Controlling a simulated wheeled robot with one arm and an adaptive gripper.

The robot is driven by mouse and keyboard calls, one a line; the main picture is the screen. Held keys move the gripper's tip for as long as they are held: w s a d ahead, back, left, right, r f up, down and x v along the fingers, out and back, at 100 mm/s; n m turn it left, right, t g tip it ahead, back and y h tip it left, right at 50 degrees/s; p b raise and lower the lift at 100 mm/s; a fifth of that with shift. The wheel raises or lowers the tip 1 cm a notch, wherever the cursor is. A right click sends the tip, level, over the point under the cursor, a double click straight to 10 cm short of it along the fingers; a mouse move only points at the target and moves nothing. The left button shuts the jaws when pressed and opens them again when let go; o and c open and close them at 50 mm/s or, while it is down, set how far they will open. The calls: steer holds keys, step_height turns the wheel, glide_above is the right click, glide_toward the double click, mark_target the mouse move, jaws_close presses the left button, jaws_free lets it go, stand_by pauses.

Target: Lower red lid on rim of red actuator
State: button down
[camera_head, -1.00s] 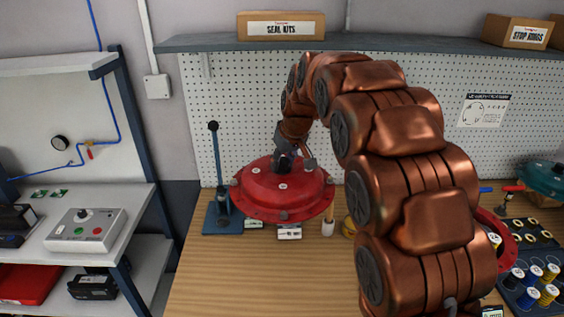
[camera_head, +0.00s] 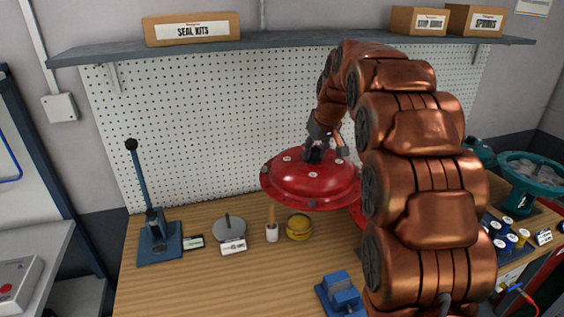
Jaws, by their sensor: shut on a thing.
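The red lid (camera_head: 312,187) is a shallow dome with a bolted flange. It hangs above the wooden bench, left of my arm. My gripper (camera_head: 316,152) is shut on the top of the lid, and its fingertips are partly hidden. A bit of red (camera_head: 359,212) shows just past the lid's right edge, beside my arm. It may be the red actuator, but my arm hides nearly all of it, so its rim cannot be seen. The gap between lid and actuator cannot be judged.
On the bench (camera_head: 205,285) are a blue lever press (camera_head: 158,240), a grey disc (camera_head: 228,229), a white brush pot (camera_head: 272,233), a yellow tin (camera_head: 299,227) and a blue vise (camera_head: 341,295). The front left bench is clear.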

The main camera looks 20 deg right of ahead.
steer(key=s+d+b, duration=0.1)
steer(key=s+d, duration=0.1)
steer(key=d, duration=0.2)
steer(key=s+d+m, duration=0.1)
steer(key=d, duration=0.3)
steer(key=s+d+r+m+b, duration=0.1)
steer(key=s+d, duration=0.1)
steer(key=d, duration=0.3)
steer(key=shift+s+d+h+b, duration=0.1)
steer(key=shift+s+h+b, duration=0.2)
steer(key=shift+h, duration=0.1)
steer(key=s+d+r+m+h+b, duration=0.1)
steer(key=s+d+m+b, duration=0.1)
steer(key=s+d, duration=0.5)
steer(key=d, duration=0.2)
steer(key=shift+s+d, duration=0.35)
steer(key=shift+d, duration=0.05)
steer(key=shift+f, duration=0.2)
steer(key=shift+f+b, duration=1.15)
steer(key=shift+f, duration=2.15)
steer(key=shift+f+b, duration=0.2)
steer(key=shift+b, duration=0.25)
steer(key=shift+f+b, duration=0.8)
steer(key=shift+f, duration=0.65)
